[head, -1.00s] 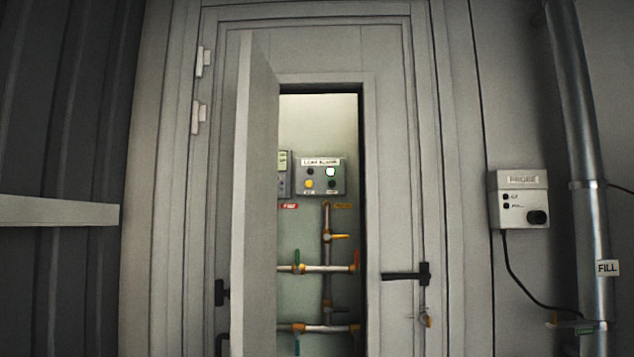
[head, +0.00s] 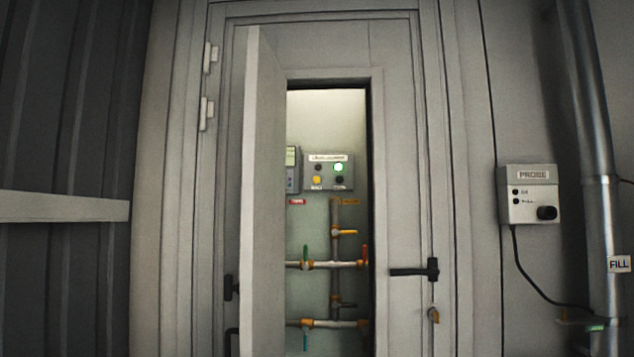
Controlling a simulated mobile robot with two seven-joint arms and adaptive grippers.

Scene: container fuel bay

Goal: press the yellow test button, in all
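The yellow test button (head: 317,180) is at the lower left of the face of a grey alarm panel (head: 327,170). The panel hangs on the back wall inside a recess, seen through an opening in a grey door. A green lamp (head: 338,167) glows at the panel's upper right, with dark round parts at upper left and lower right. The panel's lettering is too blurred to read. Neither of my grippers is in view.
A hatch leaf (head: 261,200) stands open on the opening's left and hides part of a display unit (head: 292,170). Pipes with coloured valve handles (head: 335,264) run below the panel. A black door handle (head: 415,271) and a probe box (head: 529,194) are to the right.

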